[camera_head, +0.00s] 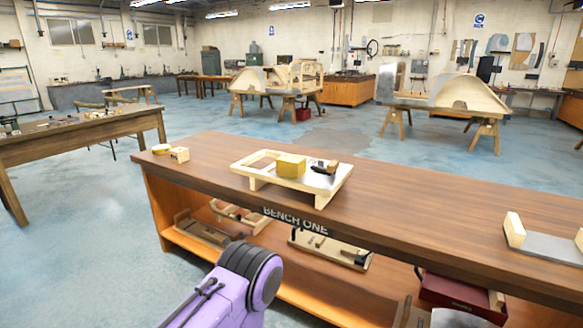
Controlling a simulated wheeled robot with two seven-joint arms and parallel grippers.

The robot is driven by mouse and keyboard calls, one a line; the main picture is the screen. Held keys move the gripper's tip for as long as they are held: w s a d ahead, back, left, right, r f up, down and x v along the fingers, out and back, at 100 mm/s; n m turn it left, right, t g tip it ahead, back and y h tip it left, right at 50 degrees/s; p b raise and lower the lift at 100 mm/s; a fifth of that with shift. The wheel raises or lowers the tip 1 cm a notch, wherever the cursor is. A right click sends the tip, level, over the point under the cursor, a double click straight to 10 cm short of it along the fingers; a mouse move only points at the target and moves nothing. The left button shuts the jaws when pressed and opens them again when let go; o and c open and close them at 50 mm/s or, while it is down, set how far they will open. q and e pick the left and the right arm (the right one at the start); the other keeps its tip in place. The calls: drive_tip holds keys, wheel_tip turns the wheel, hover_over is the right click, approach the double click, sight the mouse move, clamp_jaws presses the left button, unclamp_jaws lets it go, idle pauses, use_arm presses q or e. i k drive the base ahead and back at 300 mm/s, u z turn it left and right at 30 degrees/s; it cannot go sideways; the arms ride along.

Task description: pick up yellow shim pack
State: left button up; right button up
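A yellow block (290,166), which looks like the yellow shim pack, sits on a pale wooden tray-like frame (241,167) on top of the bench marked BENCH ONE. A dark tool with a brown part (326,168) lies just right of it on the same frame; I cannot tell exactly what it is. A purple and black link of my arm shows at the bottom, in front of the bench. Neither of my grippers is in view, and nothing is touching the yellow block.
The brown bench top (420,200) is clear right of the frame up to a grey plate with wooden ends (548,246). A small wooden block (180,154) and a yellowish roll (161,149) stand at its left end. The lower shelf holds wooden fixtures and a dark red box (455,293).

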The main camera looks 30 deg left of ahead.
sight(294, 166)
drive_tip(key=z, duration=0.05)
drive_tip(key=k, duration=0.5)
drive_tip(key=u, duration=0.75)
drive_tip(key=i, duration=0.95)
drive_tip(key=u, duration=0.25)
